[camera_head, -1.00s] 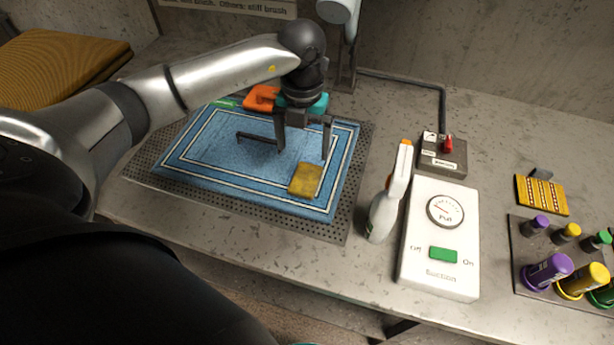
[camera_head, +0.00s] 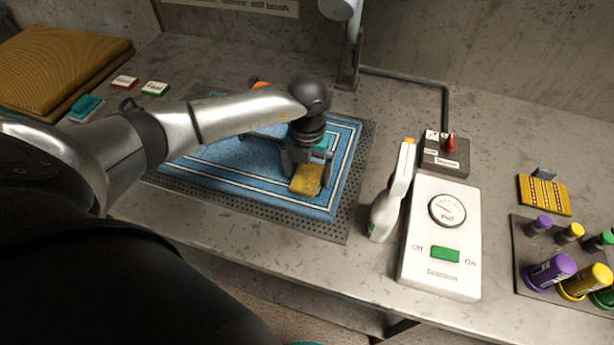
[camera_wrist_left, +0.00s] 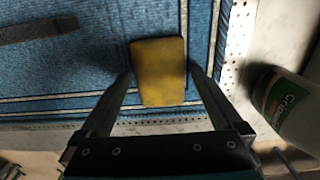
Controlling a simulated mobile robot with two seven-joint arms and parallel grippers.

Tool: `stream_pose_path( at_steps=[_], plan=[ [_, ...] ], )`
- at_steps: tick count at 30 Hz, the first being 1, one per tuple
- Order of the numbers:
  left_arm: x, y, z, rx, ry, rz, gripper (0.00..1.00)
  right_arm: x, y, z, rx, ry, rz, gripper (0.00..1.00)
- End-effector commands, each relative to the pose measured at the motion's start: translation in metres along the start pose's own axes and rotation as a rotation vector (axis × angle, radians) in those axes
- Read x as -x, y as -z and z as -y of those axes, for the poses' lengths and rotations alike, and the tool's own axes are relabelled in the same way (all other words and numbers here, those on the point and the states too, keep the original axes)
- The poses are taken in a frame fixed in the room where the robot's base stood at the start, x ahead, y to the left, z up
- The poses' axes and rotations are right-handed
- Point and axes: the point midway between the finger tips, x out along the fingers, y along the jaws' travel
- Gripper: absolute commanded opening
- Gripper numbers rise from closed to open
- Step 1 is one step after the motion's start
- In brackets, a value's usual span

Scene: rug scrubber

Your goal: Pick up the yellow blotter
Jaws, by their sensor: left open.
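The yellow blotter (camera_head: 306,180) is a small flat block lying on the blue rug (camera_head: 226,160), near the rug's right front part. In the left wrist view the blotter (camera_wrist_left: 158,72) lies ahead, between the two finger lines. My left gripper (camera_head: 308,172) is open just above and behind the blotter, one finger toward each side. In the wrist view its fingers (camera_wrist_left: 162,82) show with a gap around the blotter and nothing held. Whether the fingers reach down beside the blotter is hard to tell. My right gripper is not in view.
A spray bottle (camera_head: 388,200) and a white suction box (camera_head: 440,235) stand right of the perforated board (camera_head: 335,225). A dark bar (camera_wrist_left: 35,30) lies on the rug. Bottles (camera_head: 550,270) stand at far right.

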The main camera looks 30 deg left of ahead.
Motion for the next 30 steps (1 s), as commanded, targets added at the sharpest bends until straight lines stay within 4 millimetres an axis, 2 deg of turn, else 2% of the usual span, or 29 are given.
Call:
stream_pose_path(
  at_steps=[2, 24, 30],
  plan=[
    [0.0003, -0.0001, 0.0000, 0.000, 0.000, 0.000, 0.94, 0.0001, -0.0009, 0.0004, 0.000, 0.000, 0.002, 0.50],
    [0.0009, -0.0004, -0.0002, 0.001, 0.000, 0.001, 0.12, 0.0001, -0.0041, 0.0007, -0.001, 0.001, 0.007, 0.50],
    [0.0027, -0.0006, -0.0002, 0.001, 0.000, 0.001, 0.12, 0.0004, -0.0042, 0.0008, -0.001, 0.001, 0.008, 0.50]
  ],
)
